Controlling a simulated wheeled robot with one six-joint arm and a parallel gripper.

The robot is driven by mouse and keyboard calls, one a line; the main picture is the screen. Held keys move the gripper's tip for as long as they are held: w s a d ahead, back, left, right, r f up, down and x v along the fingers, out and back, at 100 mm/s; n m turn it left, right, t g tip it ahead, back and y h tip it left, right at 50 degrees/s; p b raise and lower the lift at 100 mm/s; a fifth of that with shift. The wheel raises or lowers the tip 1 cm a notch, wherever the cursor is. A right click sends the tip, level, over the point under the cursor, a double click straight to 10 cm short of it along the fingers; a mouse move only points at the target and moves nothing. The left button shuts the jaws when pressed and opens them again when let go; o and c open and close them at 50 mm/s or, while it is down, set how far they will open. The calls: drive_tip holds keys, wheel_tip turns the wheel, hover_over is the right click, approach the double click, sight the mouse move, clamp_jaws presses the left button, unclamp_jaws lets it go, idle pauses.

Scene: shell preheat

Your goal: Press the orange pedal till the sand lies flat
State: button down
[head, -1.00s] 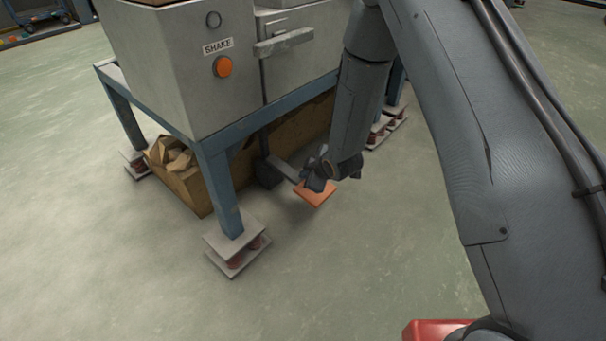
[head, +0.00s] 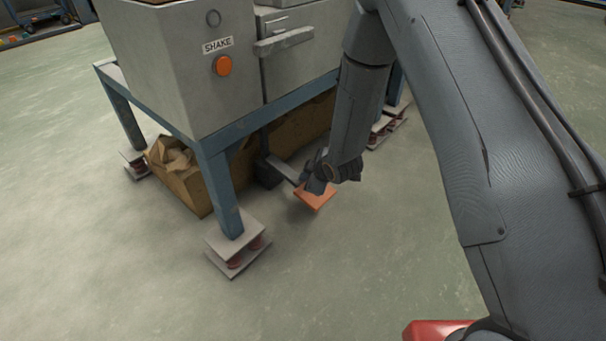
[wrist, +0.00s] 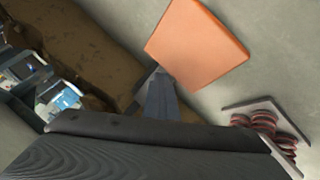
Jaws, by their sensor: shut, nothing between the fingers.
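The orange pedal (head: 316,198) is a flat plate on a grey arm, low over the floor in front of the machine. It also shows in the wrist view (wrist: 197,45), at the upper right. My gripper (head: 312,185) is shut and empty, with its tip at the pedal's back left part in the head view. I cannot tell whether it touches the pedal. In the wrist view the gripper's fingers (wrist: 160,95) point up toward the pedal's lower left corner. The sand is not in view; the top of the grey machine box (head: 180,75) is cut off.
The machine stands on a blue frame (head: 222,185) with sprung feet (head: 238,245). A round orange button (head: 222,66) sits under a SHAKE label. A brown bin with broken lumps (head: 172,160) stands under the frame. The floor in front is clear.

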drive_tip(key=shift+s+d+f, duration=0.2)
drive_tip(key=shift+d+f, duration=0.05)
drive_tip(key=shift+f, duration=0.4)
idle(0.4)
drive_tip(key=shift+r+p, duration=1.9)
drive_tip(key=shift+r, duration=0.6)
drive_tip(key=shift+w+a+r+p, duration=0.15)
drive_tip(key=shift+a+r+p, duration=0.15)
drive_tip(key=shift+r, duration=0.2)
drive_tip(key=shift+r, duration=0.15)
drive_tip(key=shift+w+a+r+p, duration=0.1)
drive_tip(key=shift+w+r+p, duration=0.05)
drive_tip(key=shift+r+p, duration=2.05)
drive_tip(key=shift+r, duration=0.25)
